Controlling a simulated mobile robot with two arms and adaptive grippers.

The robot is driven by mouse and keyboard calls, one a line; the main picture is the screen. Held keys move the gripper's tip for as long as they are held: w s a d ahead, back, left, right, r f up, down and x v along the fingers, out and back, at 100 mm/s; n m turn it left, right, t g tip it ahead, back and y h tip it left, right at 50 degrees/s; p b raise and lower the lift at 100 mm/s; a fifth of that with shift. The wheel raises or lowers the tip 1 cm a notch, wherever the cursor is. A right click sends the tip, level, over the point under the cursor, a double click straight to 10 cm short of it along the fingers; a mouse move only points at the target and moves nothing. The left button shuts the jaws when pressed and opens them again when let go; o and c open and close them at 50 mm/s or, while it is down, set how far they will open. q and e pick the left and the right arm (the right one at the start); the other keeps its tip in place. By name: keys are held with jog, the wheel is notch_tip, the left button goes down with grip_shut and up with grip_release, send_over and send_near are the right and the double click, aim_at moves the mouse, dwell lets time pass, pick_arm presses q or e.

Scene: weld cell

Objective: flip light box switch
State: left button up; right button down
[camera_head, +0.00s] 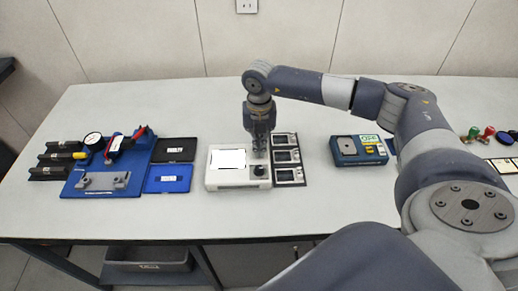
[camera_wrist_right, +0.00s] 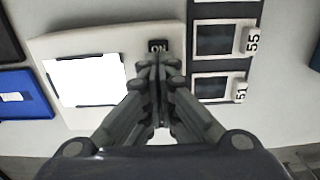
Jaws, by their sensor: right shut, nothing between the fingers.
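The light box (camera_head: 213,181) is a pale box on the table with a bright white panel (camera_head: 228,160) on its left part. It also fills much of the wrist view (camera_wrist_right: 105,45), where its panel (camera_wrist_right: 85,80) is white. A black switch (camera_wrist_right: 157,46) marked with white letters that look like "ON" shows just beyond my fingertips. My right gripper (camera_head: 261,147) points down over the right part of the box. In the wrist view its fingers (camera_wrist_right: 158,62) are closed together and empty, close to the switch. I cannot tell whether they touch it. My left gripper is not in view.
Framed cards (camera_head: 287,156) with number tags stand right of the box. Black (camera_head: 174,148) and blue (camera_head: 168,180) trays and a blue fixture (camera_head: 93,186) lie left. A blue device (camera_head: 358,151) stands further right. The table front (camera_head: 130,228) is clear.

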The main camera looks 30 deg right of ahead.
jog(key=shift+s+f, duration=0.1)
jog(key=shift+f, duration=0.3)
jog(key=shift+r+p, duration=0.4)
jog(key=shift+r, duration=0.4)
jog(key=shift+r+p, duration=1.65)
jog(key=shift+r, duration=1.1)
jog(key=shift+f, duration=0.1)
